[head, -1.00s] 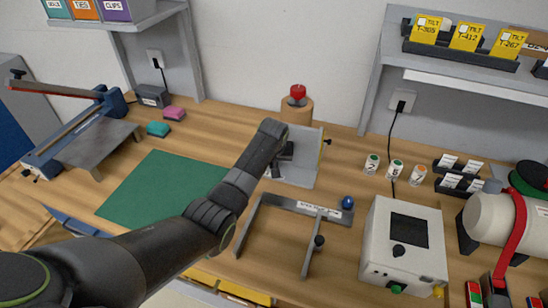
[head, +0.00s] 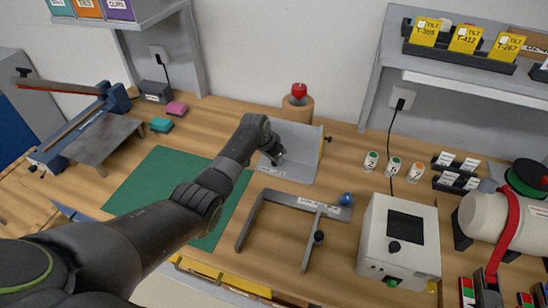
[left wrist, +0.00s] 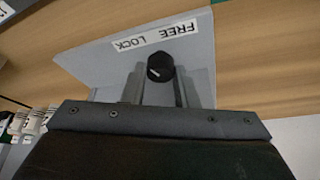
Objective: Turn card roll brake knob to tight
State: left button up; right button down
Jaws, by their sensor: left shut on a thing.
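A brown card roll (head: 297,108) stands upright at the back with a red knob (head: 299,90) on top. In front of it is a grey angled plate (head: 305,165). The left wrist view shows a plate with a label (left wrist: 156,36) reading FREE and LOCK, upside down, and a black round knob (left wrist: 160,68) with a white pointer mark. My left gripper (head: 274,156) is at the left part of the grey plate. In the wrist view its fingers (left wrist: 160,82) are shut on the black knob, one on each side. My right gripper is not in view.
A grey frame (head: 290,200) and blue knob (head: 347,199) lie in front of the plate. A white box (head: 398,245) stands right. Several small labelled bottles (head: 393,165) are behind it. A green mat (head: 160,190) lies left, beneath my left arm.

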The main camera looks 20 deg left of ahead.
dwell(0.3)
pick_arm(q)
jog(key=o, duration=1)
jog(key=shift+r, duration=0.1)
jog(key=shift+s+a+r, duration=0.1)
jog(key=shift+s+r, duration=0.05)
jog(key=shift+r, duration=0.3)
jog(key=b+v, duration=0.1)
jog(key=v, duration=1.5)
jog(key=shift+a+r+b, duration=0.1)
jog(key=shift+r+b, duration=0.05)
jog(key=shift+b, duration=0.15)
